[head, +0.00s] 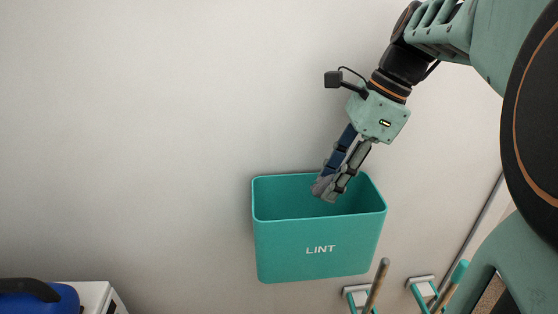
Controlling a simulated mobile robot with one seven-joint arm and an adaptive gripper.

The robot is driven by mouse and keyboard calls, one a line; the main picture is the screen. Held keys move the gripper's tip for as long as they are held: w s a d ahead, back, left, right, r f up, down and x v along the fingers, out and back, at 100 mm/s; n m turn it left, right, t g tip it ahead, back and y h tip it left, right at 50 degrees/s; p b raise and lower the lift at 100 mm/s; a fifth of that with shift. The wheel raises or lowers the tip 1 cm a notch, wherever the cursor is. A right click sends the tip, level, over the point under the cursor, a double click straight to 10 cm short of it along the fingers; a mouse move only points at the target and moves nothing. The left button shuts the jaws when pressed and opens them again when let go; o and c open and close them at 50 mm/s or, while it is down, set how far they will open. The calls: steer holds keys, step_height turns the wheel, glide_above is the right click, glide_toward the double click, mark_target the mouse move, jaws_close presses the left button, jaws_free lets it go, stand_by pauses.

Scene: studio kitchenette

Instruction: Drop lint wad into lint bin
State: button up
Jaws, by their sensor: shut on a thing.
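The lint bin (311,250) is a teal open-topped box marked "LINT", set against the wall in the middle of the head view. My gripper (326,188) reaches down from the upper right, and its fingertips are over or just inside the bin's open mouth. It is shut on a small grey lint wad (322,187) at the fingertips. The wad is mostly covered by the fingers, and its exact edges are hard to tell from them. The bin's floor is hidden behind its front wall.
A blue object with a dark handle (40,298) rests on a white surface (97,296) at the lower left. Two wall holders (357,294) with upright handles (378,282) stand at the lower right of the bin. The wall left of the bin is clear.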

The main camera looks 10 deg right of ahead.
steer(key=shift+f, duration=0.15)
steer(key=o, duration=0.8)
steer(key=shift+c, duration=0.2)
steer(key=v, duration=1.2)
steer(key=shift+a, duration=0.1)
